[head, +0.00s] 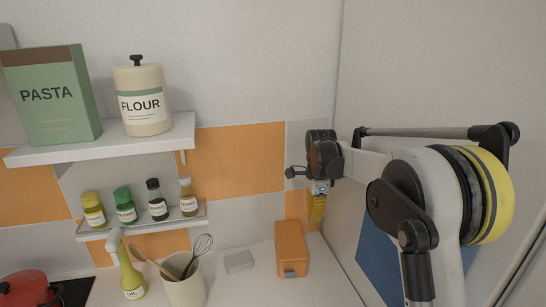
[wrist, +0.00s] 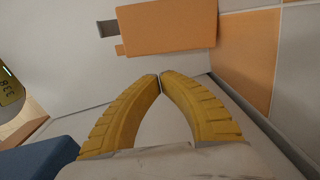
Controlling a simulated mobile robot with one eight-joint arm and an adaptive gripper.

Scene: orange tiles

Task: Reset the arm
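My gripper (head: 316,212) hangs at the end of my arm in the head view, with its yellow fingers above the counter near the orange box (head: 291,248). In the wrist view the two ribbed yellow fingers of my gripper (wrist: 160,82) meet at their tips. Nothing shows between them. The orange box (wrist: 167,33) lies beyond the fingertips in the wrist view, apart from them.
A white shelf (head: 100,144) holds a pasta box (head: 52,100) and a flour canister (head: 144,102). A lower rack (head: 145,226) holds several spice jars. An oil bottle (head: 131,275), utensil crock (head: 185,290) and red pot (head: 25,288) stand left. A blue surface (wrist: 40,160) shows in the wrist view.

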